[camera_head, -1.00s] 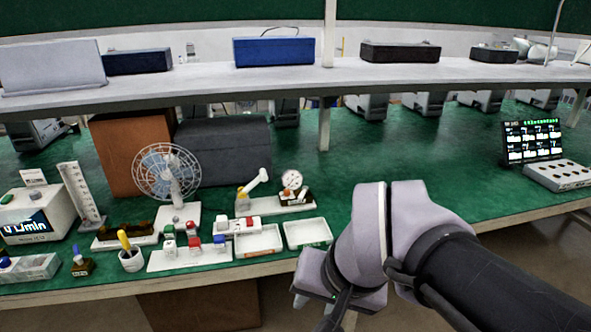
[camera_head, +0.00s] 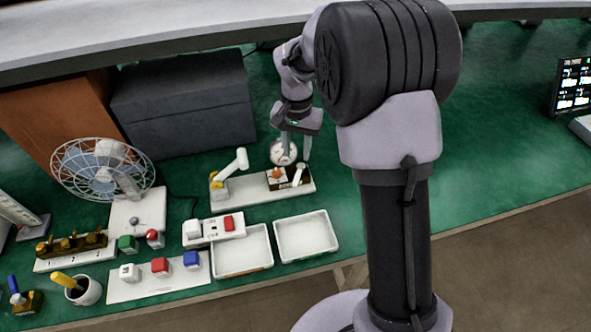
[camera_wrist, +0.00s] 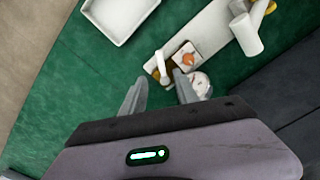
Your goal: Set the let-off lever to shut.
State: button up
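A canister pump assembly lies on a long white base (camera_head: 245,190). A round white gauge (camera_head: 283,153) is behind the block, partly covered by a finger. My gripper (camera_head: 296,156) points down above the block, open and empty; its two fingers also show apart in the wrist view (camera_wrist: 160,82). I see no contact with the lever.
A larger white arm on a yellow mount (camera_head: 216,183) stands at the base's left end. Two white trays (camera_head: 306,236) lie in front. A dark grey box (camera_head: 185,105) and a fan (camera_head: 103,168) stand behind and left.

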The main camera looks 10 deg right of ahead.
aim_at(297, 178)
jog(key=f+b, duration=0.1)
jog(key=f, duration=0.4)
jog(key=f+b, duration=0.2)
jog(key=f, duration=0.4)
jog(key=shift+w, duration=0.2)
jog(key=shift+r, duration=0.1)
grip_shut()
dwell(0.6)
